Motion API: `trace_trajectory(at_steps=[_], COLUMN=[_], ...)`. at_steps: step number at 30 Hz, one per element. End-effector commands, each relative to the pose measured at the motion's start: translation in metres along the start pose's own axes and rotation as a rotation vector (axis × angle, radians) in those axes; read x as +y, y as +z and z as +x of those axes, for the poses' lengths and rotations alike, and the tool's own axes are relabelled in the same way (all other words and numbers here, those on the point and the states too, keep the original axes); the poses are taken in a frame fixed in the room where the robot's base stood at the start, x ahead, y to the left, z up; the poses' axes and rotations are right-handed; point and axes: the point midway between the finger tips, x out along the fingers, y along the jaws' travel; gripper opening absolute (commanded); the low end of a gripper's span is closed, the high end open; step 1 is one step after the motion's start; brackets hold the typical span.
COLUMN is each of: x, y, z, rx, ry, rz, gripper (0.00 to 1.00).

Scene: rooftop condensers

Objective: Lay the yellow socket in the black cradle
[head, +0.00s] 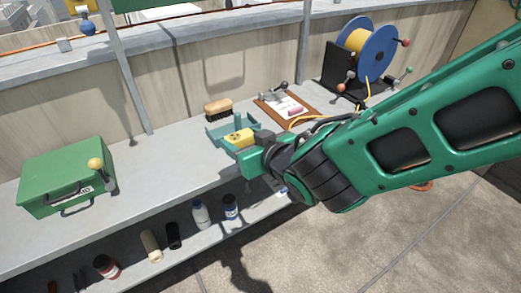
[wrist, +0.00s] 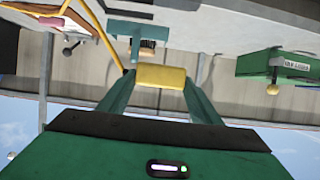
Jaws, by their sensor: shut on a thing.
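The yellow socket (wrist: 160,76) is a short yellow block lying across between my gripper's two green fingers in the wrist view. My gripper (wrist: 159,84) is shut on it. In the head view the socket (head: 239,138) shows at the end of my gripper (head: 246,139), above the grey bench, with a dark patch on its face. I cannot tell how high above the bench it is. I cannot make out a black cradle for certain. A black stand (head: 337,72) at the back right carries a blue reel; my gripper is left of it, apart from it.
A teal dustpan (head: 217,128) and a brush (head: 217,108) lie close behind my gripper. A clipboard (head: 287,106) lies to their right. A green box (head: 65,177) stands at the left. Several bottles stand on the lower shelf (head: 160,262). The bench between box and dustpan is clear.

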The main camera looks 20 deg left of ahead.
Motion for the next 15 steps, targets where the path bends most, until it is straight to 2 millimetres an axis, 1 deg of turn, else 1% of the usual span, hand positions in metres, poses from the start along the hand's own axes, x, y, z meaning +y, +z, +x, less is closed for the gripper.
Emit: trace_trajectory(at_steps=[1,9,15], x=[0.010,0.053,0.076], y=[0.004,0.021,0.031], z=[0.008,0.050,0.075], rx=[-0.003,-0.002,0.000], ry=[0.007,0.008,0.005], rz=[0.003,0.004,0.003], gripper=[0.34,0.34,0.34])
